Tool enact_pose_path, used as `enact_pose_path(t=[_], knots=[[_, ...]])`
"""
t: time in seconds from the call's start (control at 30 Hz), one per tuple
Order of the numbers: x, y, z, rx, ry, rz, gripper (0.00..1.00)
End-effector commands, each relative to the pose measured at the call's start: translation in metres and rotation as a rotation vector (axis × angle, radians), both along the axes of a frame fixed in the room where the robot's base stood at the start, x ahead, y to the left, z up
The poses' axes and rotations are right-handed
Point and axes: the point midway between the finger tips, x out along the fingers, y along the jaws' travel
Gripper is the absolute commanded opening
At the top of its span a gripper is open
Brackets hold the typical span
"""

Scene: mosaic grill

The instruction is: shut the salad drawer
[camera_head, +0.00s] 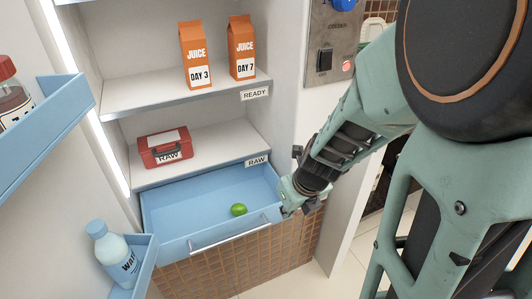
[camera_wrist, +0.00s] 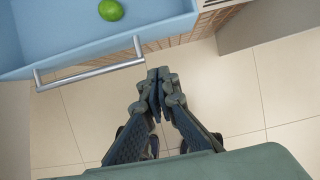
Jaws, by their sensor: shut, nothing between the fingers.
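The salad drawer (camera_head: 175,208) is a light blue drawer at the bottom of the fridge, pulled out, with a green lime (camera_head: 238,210) lying in it. Its silver bar handle (camera_head: 230,238) runs along the front. In the wrist view the drawer (camera_wrist: 60,33), lime (camera_wrist: 111,10) and handle (camera_wrist: 90,73) show at the upper left. My gripper (camera_wrist: 158,82) is shut and empty, just right of the handle's right end and apart from it in the picture. In the head view my wrist is at the drawer's right front corner and the fingertips are hard to make out.
Above the drawer, a shelf marked RAW holds a red box (camera_head: 165,149). A higher shelf marked READY holds two juice cartons (camera_head: 197,57). Blue door bins at the left hold a jar (camera_head: 12,95) and a water bottle (camera_head: 112,255). Open tiled floor (camera_wrist: 230,85) lies in front.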

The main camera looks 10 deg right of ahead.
Motion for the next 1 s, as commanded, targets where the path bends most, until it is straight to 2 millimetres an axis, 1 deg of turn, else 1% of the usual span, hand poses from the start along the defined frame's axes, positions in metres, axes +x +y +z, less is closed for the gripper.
enact_pose_path(t=[0.03,0.37,0.4,0.5,0.6,0.77,1.0], knots=[[0.003,0.001,-0.016,0.0,0.002,0.0,0.0],[0.023,0.006,-0.066,0.0,0.002,-0.001,0.0],[0.031,0.009,-0.059,-0.001,-0.002,0.004,0.0],[0.045,0.013,-0.058,-0.002,-0.002,0.003,0.0],[0.054,0.015,-0.058,-0.001,0.0,0.003,0.0],[0.06,0.017,-0.057,0.0,0.0,0.0,0.0],[0.061,0.017,-0.057,-0.001,0.0,0.0,0.0]])
